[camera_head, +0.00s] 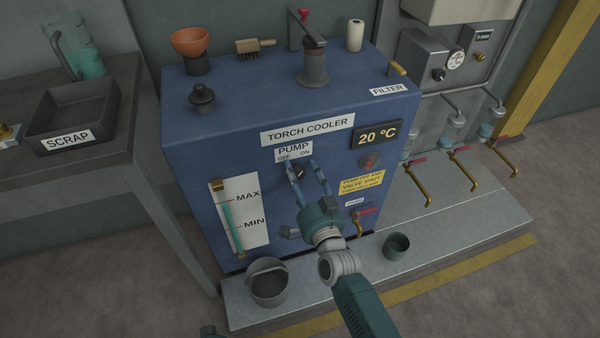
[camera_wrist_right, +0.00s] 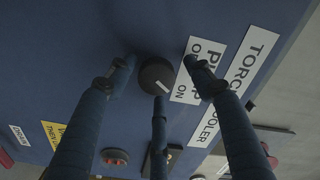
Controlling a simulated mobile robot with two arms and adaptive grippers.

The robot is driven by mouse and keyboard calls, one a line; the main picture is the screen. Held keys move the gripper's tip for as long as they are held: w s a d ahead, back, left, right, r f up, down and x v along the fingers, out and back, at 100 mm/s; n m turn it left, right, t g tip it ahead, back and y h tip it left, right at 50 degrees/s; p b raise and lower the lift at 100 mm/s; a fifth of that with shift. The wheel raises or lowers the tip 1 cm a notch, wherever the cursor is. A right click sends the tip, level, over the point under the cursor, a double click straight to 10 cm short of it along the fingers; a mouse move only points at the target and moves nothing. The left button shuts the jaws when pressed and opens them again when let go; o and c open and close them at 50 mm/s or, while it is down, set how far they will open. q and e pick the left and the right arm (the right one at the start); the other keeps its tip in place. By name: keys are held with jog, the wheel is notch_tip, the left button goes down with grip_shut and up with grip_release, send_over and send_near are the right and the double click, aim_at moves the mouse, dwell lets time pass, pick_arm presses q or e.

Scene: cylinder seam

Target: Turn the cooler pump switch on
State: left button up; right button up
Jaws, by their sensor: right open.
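The pump switch is a dark round knob (camera_head: 298,171) on the blue torch cooler (camera_head: 190,150), below the PUMP OFF/ON label (camera_head: 293,150). In the right wrist view the knob (camera_wrist_right: 154,74) shows a pale mark at its lower right edge, on the side of the word ON. My right gripper (camera_head: 303,164) is open, with its fingers pointing at the panel. In the wrist view its fingers (camera_wrist_right: 158,78) stand around the knob: one left, one right, one below. I cannot tell whether any finger touches it.
A red drain valve (camera_head: 365,211) sits right of my right gripper, below a yellow warning label (camera_head: 362,183). A grey bucket (camera_head: 268,283) and a small green cup (camera_head: 397,246) stand on the ledge. Brass taps with red handles (camera_head: 460,152) stand at the right.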

jog(key=v, duration=1.1)
jog(key=shift+s, duration=0.35)
jog(key=shift+d, duration=0.15)
